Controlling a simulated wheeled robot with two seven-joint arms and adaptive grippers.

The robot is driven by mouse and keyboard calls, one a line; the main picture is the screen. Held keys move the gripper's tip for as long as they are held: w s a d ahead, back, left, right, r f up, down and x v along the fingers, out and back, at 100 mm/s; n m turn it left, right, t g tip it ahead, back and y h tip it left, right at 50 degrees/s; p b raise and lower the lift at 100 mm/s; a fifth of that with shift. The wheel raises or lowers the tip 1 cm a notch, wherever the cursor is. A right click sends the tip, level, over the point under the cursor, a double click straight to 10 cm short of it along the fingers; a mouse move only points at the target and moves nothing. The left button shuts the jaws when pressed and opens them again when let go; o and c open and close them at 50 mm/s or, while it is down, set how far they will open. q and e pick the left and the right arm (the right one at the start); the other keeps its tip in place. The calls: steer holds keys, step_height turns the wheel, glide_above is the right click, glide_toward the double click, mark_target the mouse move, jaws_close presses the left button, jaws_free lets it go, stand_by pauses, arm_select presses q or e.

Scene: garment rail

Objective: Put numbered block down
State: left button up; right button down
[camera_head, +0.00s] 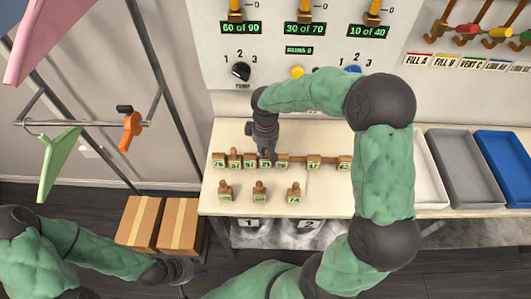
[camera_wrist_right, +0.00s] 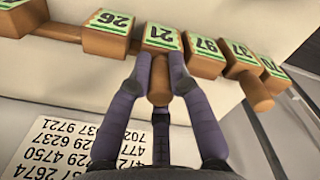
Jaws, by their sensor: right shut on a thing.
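My right gripper (camera_head: 266,146) is over the white table (camera_head: 325,200) in the head view. In the right wrist view its dark fingers (camera_wrist_right: 161,75) are shut on the wooden knob (camera_wrist_right: 159,88) of the numbered block 21 (camera_wrist_right: 162,38). Block 21 also shows in the head view (camera_head: 266,163), in line with the row, between block 97 (camera_wrist_right: 205,48) and block 26 (camera_wrist_right: 106,30). I cannot tell whether it bears fully on the surface below. My left gripper (camera_head: 186,270) is low at the left, away from the blocks; its fingers are unclear.
Block 37 (camera_wrist_right: 242,52) and others continue the row. Three blocks stand in front, one at the left (camera_head: 225,192). A sheet of printed numbers (camera_wrist_right: 55,150) shows in the wrist view. Grey (camera_head: 465,168) and blue (camera_head: 505,165) trays are at the right; a control panel stands behind.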

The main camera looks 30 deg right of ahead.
steer(key=shift+f, duration=0.25)
steer(key=shift+f, duration=0.2)
steer(key=c, duration=1.1)
jaws_free()
steer(key=shift+c, duration=0.2)
step_height(320, 180, up, 12)
steer(key=p, duration=0.3)
steer(key=shift+r, duration=0.2)
